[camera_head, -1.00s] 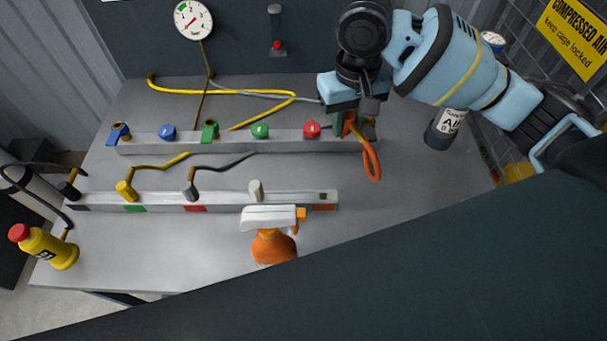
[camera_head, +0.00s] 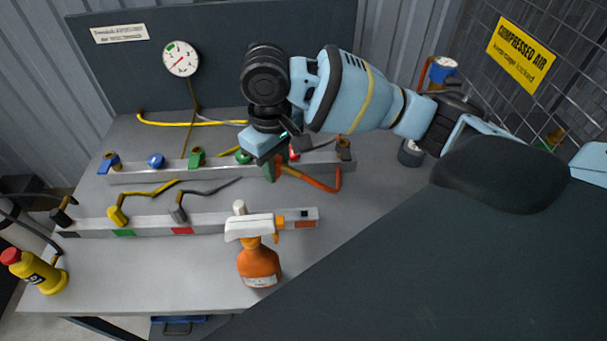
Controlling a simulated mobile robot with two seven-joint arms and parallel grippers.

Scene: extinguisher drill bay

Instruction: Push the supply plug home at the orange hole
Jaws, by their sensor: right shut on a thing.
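My right gripper (camera_head: 268,168) hangs above the bench by the back rail, between the green and red knobs. It is shut on the supply plug, which is mostly hidden in the jaws; its orange hose (camera_head: 322,185) runs out to the right and bends up. The dark hole (camera_head: 304,213) with the orange patch (camera_head: 306,225) is at the right end of the front rail (camera_head: 150,228), empty, below and right of the gripper. The plug is apart from it. My left gripper is not in view.
An orange spray bottle (camera_head: 259,264) with a white head stands before the front rail, close left of the orange patch. Grey, yellow and black plugs stand along that rail. The back rail (camera_head: 130,177) carries several coloured fittings.

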